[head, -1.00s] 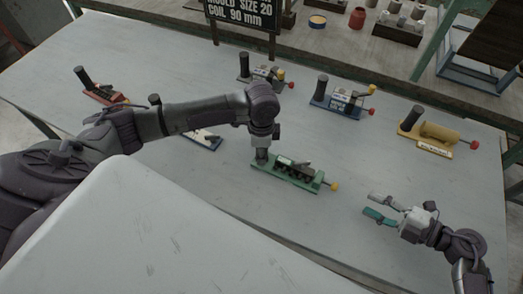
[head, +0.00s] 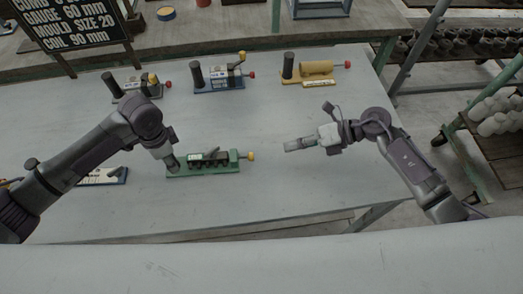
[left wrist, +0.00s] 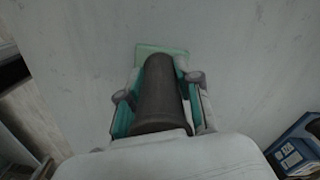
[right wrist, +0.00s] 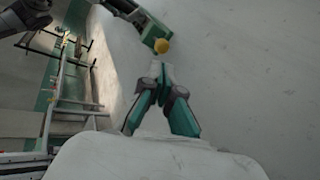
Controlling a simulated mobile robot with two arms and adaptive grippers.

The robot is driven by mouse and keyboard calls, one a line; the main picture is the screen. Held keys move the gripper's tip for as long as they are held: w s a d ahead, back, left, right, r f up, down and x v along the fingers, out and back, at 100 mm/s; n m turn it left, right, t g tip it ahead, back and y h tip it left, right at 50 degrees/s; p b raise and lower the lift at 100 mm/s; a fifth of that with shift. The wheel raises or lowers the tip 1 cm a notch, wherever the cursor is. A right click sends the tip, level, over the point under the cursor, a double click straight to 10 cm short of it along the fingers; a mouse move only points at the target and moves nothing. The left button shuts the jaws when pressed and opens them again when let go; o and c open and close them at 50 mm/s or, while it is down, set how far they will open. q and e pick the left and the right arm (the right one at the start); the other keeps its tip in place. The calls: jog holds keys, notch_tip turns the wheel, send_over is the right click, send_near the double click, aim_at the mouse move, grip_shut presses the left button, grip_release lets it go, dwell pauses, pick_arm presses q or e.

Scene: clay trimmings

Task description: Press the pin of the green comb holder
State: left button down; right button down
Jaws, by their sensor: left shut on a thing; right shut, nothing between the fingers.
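The green comb holder (head: 205,170) lies on the grey table, with a row of dark parts along its top. Its yellow-tipped pin (head: 250,156) sticks out of the right end. The pin's yellow tip (right wrist: 162,46) also shows in the right wrist view, just beyond the fingertips. My left gripper (head: 172,163) is shut on the holder's dark upright handle (left wrist: 160,95) at its left end. My right gripper (head: 287,146) is shut and empty, to the right of the pin with a gap between, its fingers (right wrist: 160,70) pointing towards it.
A grey holder (head: 133,97), a blue holder (head: 215,87) and a yellow holder (head: 310,78) stand along the table's far side. A white-topped one (head: 105,176) lies behind my left arm. A black sign (head: 75,25) stands at the back left. The table around my right gripper is clear.

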aim_at(251, 157)
jog(key=d+r+n+h, duration=0.1)
jog(key=n, duration=0.3)
jog(key=d+n+h, duration=0.1)
jog(key=n, duration=0.4)
jog(key=w+d+r+n+g+h, duration=0.1)
jog(key=n, duration=0.4)
jog(key=shift+w+d+r+h, duration=0.1)
jog(key=shift+d+r+h, duration=0.2)
jog(key=shift+h, duration=0.1)
jog(key=shift+a, duration=0.1)
jog(key=x, duration=0.9)
jog(key=shift+a, duration=0.15)
jog(key=a, duration=0.3)
jog(key=shift+a+f, duration=0.2)
jog(key=shift+f, duration=0.1)
jog(key=shift+a, duration=0.5)
